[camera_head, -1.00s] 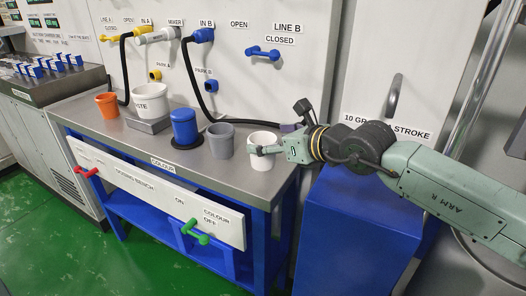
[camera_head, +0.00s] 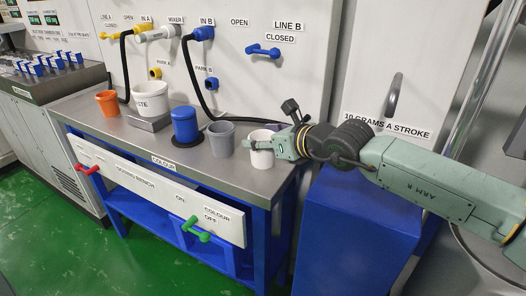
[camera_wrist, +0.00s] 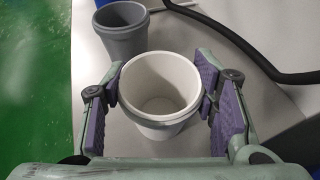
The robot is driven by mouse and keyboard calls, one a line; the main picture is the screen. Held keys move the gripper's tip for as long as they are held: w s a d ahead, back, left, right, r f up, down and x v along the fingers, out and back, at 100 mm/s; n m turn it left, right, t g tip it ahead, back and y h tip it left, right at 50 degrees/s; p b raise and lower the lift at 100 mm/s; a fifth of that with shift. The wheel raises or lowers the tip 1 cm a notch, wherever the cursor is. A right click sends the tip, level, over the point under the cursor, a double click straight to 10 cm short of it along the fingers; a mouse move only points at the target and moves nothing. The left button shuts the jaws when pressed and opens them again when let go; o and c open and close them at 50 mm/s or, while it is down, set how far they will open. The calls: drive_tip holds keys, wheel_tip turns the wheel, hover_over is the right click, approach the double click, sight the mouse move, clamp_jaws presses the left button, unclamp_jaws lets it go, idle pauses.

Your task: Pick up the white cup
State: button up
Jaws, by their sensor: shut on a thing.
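The white cup (camera_head: 262,157) stands upright at the right end of the bench top, beside the grey cup. My gripper (camera_head: 268,146) reaches it from the right and is shut around its upper wall. In the wrist view the white cup (camera_wrist: 160,93) is between the two purple-padded fingers of my gripper (camera_wrist: 162,100), and its inside looks empty. I cannot tell whether the cup's base is still touching the bench.
The grey cup (camera_head: 220,139) is just left of the white cup; it also shows in the wrist view (camera_wrist: 122,30). Further left are a blue container (camera_head: 185,124), a white tub (camera_head: 150,98) and an orange cup (camera_head: 107,103). A black hose (camera_head: 235,118) runs behind.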

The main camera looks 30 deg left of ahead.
drive_tip(key=c, duration=0.5)
